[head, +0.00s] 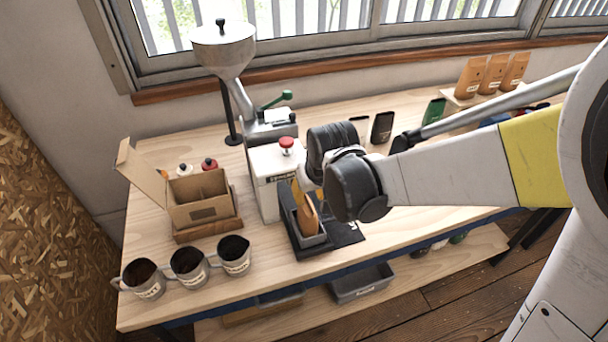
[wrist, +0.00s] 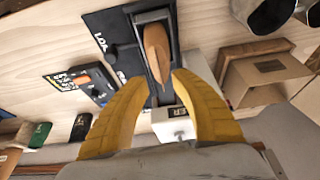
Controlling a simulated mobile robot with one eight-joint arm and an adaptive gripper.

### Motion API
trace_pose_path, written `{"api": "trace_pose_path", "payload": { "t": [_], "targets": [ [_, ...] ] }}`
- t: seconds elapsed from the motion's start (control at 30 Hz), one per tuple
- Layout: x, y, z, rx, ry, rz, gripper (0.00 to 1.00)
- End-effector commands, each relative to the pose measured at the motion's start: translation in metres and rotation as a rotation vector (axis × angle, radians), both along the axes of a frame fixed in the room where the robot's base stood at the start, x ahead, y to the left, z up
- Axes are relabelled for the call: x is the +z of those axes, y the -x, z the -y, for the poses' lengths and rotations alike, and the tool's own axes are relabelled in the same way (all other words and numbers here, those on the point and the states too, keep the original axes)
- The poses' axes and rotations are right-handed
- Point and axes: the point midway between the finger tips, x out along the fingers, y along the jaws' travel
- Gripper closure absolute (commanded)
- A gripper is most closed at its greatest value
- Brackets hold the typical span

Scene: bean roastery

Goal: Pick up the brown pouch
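A brown pouch (head: 309,218) stands in a dark narrow tray (head: 303,243) at the front middle of the bench. In the head view my gripper (head: 299,192) is right at the pouch, and my wrist hides part of that area. Whether a finger touches the pouch I cannot tell.
A white machine (head: 266,183) with a red knob stands just behind the tray. An open cardboard box (head: 205,212) and several cups (head: 188,268) are to the left. A black pouch (head: 382,127) and a green pouch (head: 433,111) stand behind; several orange-brown pouches (head: 492,74) stand back right.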

Motion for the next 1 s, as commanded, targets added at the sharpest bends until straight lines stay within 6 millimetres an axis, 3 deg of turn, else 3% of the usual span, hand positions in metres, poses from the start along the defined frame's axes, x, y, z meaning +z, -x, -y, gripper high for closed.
{"api": "trace_pose_path", "payload": {
  "t": [0.3,0.57,0.6,0.7,1.0],
  "targets": [
    [-0.042,-0.019,-0.005,0.0,0.0,0.0,0.7],
    [-0.044,-0.02,-0.006,0.0,0.0,0.0,0.7],
    [-0.044,-0.02,-0.006,0.0,0.0,0.0,0.74],
    [-0.044,-0.02,-0.006,0.0,0.0,0.0,1.0],
    [-0.044,-0.02,-0.006,0.0,0.0,0.0,1.0]
  ]
}}
